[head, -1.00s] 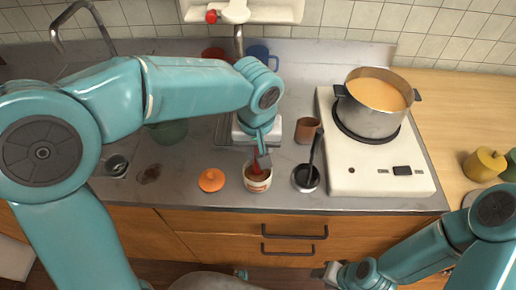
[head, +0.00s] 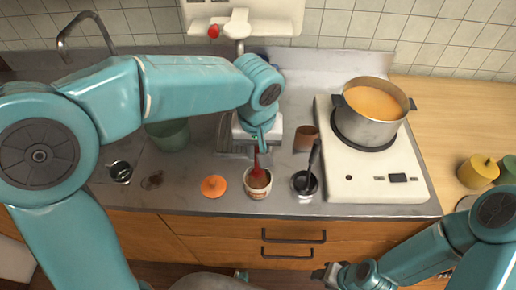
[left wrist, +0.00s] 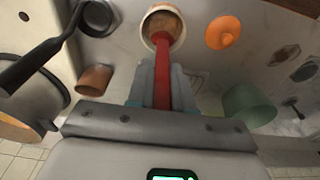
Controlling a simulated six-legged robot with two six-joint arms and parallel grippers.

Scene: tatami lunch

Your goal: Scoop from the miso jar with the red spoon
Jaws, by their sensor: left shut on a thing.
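The miso jar (head: 258,190) is a small white tub with a label and brown paste inside, standing open near the counter's front edge. In the left wrist view the jar (left wrist: 147,38) shows its brown content. My left gripper (head: 259,147) is above the jar, shut on the red spoon (head: 257,170). In the left wrist view the red spoon (left wrist: 162,82) runs from between the fingers into the jar's mouth; its tip is over or in the paste. The orange lid (head: 214,186) lies on the counter left of the jar. My right gripper (head: 328,275) is low, in front of the cabinet; its fingers are too small to judge.
A pot of orange soup (head: 372,103) sits on the white stove (head: 375,187). A green bowl (head: 168,135) is at left.

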